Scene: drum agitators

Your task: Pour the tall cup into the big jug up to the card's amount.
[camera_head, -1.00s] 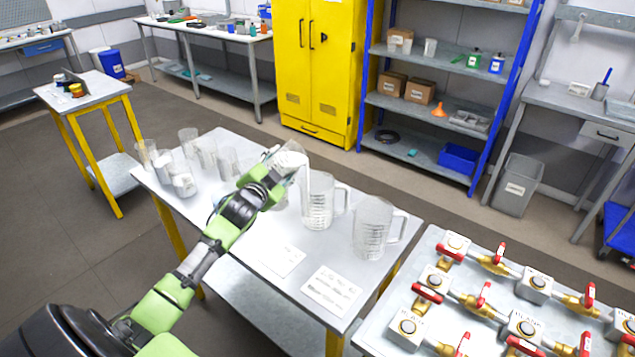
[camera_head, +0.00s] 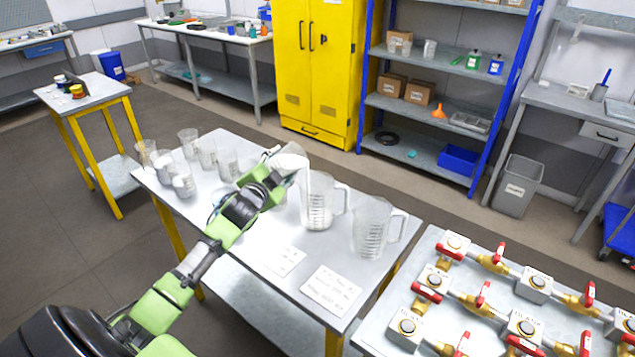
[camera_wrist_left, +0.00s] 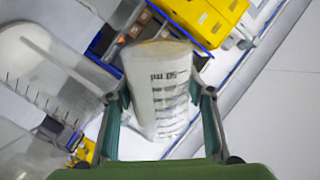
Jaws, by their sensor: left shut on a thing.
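My left gripper (camera_head: 272,168) is shut on a clear graduated cup (camera_head: 290,158) with whitish contents. It holds the cup strongly tilted, above the table and beside the rim of a clear graduated jug (camera_head: 318,203). In the left wrist view the cup (camera_wrist_left: 160,90) sits between both fingers, with dark marks along its side, and a jug (camera_wrist_left: 35,80) shows at the left. The jug has some pale contents low down; the exact level is unclear. A second handled jug (camera_head: 370,232) stands to its right. A written card (camera_head: 332,290) lies in front, too small to read. My right gripper is not in view.
Several clear cups (camera_head: 182,182) stand at the table's left end. A smaller card (camera_head: 284,260) lies on the table (camera_head: 255,235). A bench with red-handled valves (camera_head: 483,300) stands close at the right.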

